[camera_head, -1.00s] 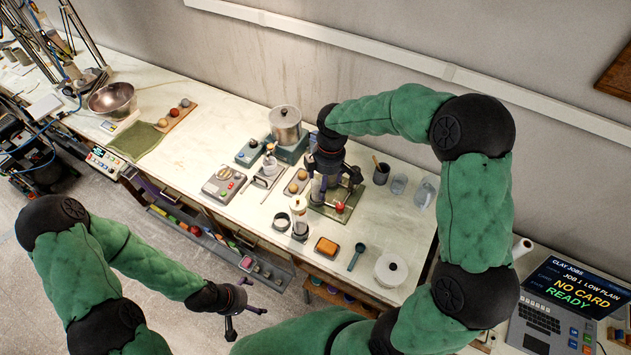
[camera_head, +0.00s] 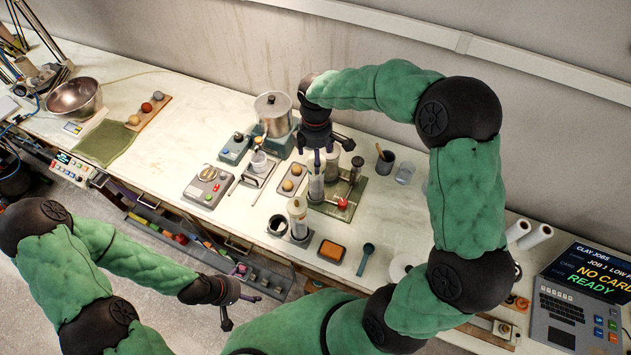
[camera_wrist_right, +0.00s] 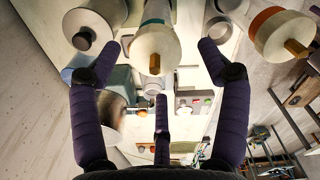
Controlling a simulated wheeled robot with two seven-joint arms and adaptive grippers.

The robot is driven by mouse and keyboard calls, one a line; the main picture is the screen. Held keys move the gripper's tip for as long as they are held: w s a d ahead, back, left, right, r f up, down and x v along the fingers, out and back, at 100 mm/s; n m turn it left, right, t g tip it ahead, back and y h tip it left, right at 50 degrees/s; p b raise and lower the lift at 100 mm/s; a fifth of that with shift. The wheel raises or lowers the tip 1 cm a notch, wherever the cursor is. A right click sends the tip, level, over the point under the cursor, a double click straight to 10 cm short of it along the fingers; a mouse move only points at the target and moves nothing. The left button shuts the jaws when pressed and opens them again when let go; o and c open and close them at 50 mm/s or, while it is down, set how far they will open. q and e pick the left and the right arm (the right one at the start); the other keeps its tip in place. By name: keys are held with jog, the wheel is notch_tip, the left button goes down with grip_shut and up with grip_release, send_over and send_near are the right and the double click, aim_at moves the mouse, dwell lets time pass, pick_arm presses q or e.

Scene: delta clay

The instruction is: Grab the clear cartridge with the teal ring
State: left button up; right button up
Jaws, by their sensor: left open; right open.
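A clear cartridge (camera_head: 316,181) with a pale cap stands upright on the green plate in the head view. In the right wrist view its cap (camera_wrist_right: 157,47) is near the top centre, with a bluish-teal band behind it. My right gripper (camera_head: 328,153) is open above and around the cartridge top, its fingers apart from it as far as I can tell. A second cartridge (camera_head: 297,208), with an orange band, stands in a grey holder nearer the front; in the wrist view it is at the right (camera_wrist_right: 275,30). My left gripper (camera_head: 244,309) is open and empty off the bench's front edge.
A green plate (camera_head: 354,208) carries metal posts and a red knob (camera_head: 343,203) close to the cartridge. A steel pot (camera_head: 272,113) stands behind left. A dark cup (camera_head: 385,162) and a glass (camera_head: 404,174) stand right. An orange sponge (camera_head: 332,250) lies in front.

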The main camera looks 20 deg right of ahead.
aim_at(316, 182)
notch_tip(316, 182, down, 2)
jog(key=shift+f, duration=0.25)
jog(key=shift+w+f, duration=0.2)
jog(key=shift+f, duration=0.1)
jog(key=shift+s+f, duration=0.1)
jog(key=shift+f, duration=0.45)
jog(key=f, duration=0.4)
jog(key=shift+d, duration=0.2)
grip_shut()
